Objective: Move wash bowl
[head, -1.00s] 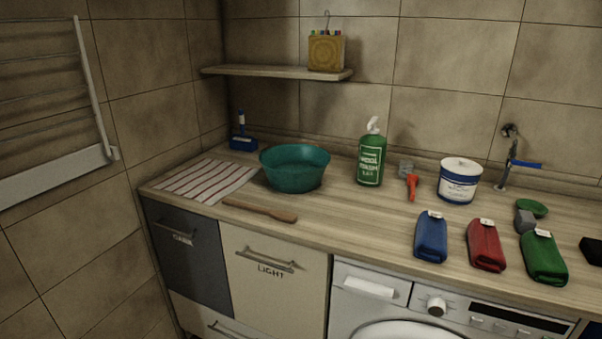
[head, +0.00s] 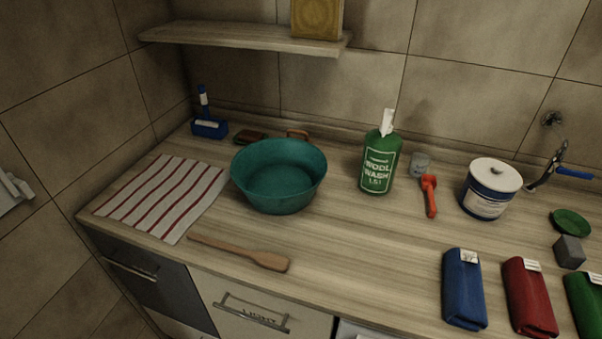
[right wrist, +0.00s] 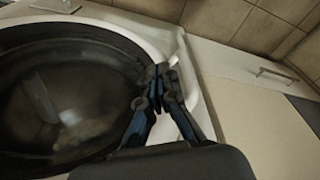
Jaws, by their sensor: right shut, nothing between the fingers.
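The teal wash bowl (head: 279,176) stands upright on the wooden counter, left of the green wool wash bottle (head: 380,163). Its inside looks empty. Neither gripper shows in the head view. In the right wrist view my right gripper (right wrist: 162,72) is shut and empty, in front of the washing machine's round door (right wrist: 70,95). The bowl is not in that view.
A striped towel (head: 165,197) lies left of the bowl. A wooden paddle (head: 240,251) lies in front. A blue brush (head: 208,119) stands behind left. A shelf (head: 240,37) hangs above.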

